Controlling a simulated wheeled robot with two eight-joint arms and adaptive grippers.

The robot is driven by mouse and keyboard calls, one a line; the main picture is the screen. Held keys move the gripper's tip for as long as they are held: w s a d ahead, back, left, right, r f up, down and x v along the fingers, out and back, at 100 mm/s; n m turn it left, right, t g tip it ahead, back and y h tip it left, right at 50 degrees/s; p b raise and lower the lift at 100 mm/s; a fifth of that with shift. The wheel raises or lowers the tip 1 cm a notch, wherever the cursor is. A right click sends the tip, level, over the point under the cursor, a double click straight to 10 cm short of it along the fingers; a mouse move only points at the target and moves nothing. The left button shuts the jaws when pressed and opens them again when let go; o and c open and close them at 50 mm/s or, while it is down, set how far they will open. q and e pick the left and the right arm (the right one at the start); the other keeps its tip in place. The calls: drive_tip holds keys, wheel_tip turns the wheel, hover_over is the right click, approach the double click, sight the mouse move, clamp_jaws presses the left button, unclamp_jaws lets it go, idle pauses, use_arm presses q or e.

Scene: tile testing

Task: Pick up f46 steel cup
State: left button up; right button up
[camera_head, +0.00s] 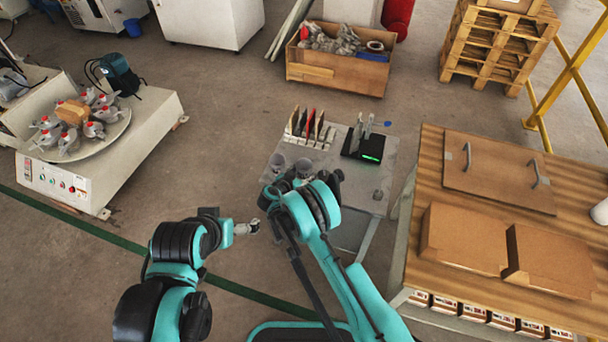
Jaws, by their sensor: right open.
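Two small grey cups stand at the left front of a small grey table in the head view: one cup (277,161) at the left and another (303,167) just right of it. I cannot tell which is the f46 steel cup. My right gripper (283,184) is open, at the table's front left, just on the near side of the cups. My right wrist partly hides it, and I cannot tell whether it touches a cup. My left gripper (249,228) is lower left of the table, away from the cups, too small to tell open or shut.
The grey table (368,195) also bears a rack of upright tiles (306,126) and a black device with a green light (367,147) behind the cups. A wooden workbench (440,180) with cardboard boxes is at the right. A machine (140,150) stands left; floor between is clear.

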drive_tip(key=c, duration=0.9)
